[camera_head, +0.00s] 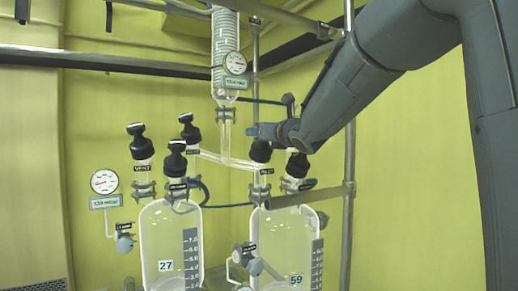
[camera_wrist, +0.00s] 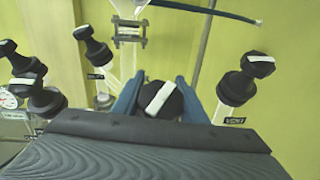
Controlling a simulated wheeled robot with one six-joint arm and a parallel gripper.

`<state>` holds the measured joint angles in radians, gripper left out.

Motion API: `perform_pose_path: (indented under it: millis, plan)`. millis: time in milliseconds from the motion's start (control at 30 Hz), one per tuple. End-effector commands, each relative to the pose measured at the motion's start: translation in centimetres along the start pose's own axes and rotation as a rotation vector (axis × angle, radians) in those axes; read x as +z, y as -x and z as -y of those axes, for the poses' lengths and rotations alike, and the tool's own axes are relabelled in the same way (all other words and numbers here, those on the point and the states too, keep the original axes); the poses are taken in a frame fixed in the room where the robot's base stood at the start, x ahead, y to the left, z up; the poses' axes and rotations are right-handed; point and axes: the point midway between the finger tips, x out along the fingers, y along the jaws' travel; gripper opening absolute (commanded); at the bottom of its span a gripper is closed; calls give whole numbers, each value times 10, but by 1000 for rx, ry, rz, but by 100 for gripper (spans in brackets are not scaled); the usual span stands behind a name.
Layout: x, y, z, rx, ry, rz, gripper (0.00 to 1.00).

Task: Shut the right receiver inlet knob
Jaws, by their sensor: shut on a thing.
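The right receiver inlet knob is a black, faceted cap (camera_head: 261,152) on a glass neck above the right receiver (camera_head: 288,240), which is marked 59. My gripper (camera_head: 264,132) comes down on it from the upper right. In the wrist view the knob (camera_wrist: 161,99) sits between the two blue fingers of my gripper (camera_wrist: 160,80), one on each side. A white bar runs across its top, slightly diagonal. The fingers are shut on the knob. The lower part of the knob is hidden by my gripper's body in the wrist view.
A vent knob (camera_wrist: 236,86) stands close to the right; it also shows in the head view (camera_head: 298,166). Several other black knobs, including one at the left receiver (camera_head: 175,161), stand to the left. A glass coil column (camera_head: 225,50) and a metal post (camera_head: 349,150) are near my arm.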

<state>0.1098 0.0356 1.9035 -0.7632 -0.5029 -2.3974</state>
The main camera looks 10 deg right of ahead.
Motion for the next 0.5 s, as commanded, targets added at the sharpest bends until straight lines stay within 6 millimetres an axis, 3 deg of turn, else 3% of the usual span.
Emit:
perform_pose_path:
  millis: [500]
  plan:
    - [-2, -2, 6, -145, -82, 8, 16]
